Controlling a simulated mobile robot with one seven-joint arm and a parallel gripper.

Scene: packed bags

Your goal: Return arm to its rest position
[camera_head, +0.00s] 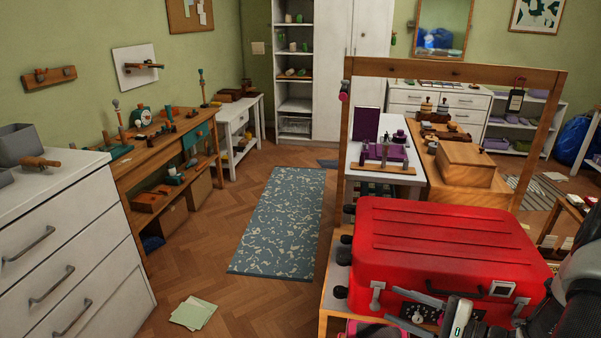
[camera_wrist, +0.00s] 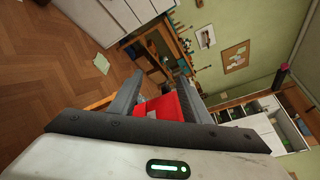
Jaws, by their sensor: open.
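My gripper (camera_head: 398,308) is at the lower right of the head view, in front of the red suitcase (camera_head: 440,245). Its two fingers stand apart with nothing between them. In the wrist view my gripper (camera_wrist: 162,88) is also open, and part of the red suitcase (camera_wrist: 158,106) shows beyond the fingers. The suitcase is closed and lies flat on a wooden-edged table. My arm comes in from the right edge of the head view and hides part of the suitcase's front right corner. I cannot tell whether it touches the suitcase.
A wooden frame (camera_head: 455,72) rises behind the suitcase. Beyond it are a wooden box (camera_head: 465,162) and purple items. A white drawer cabinet (camera_head: 62,235) stands at the left, a workbench (camera_head: 160,148) behind it. Open floor with a blue rug (camera_head: 282,220) lies between.

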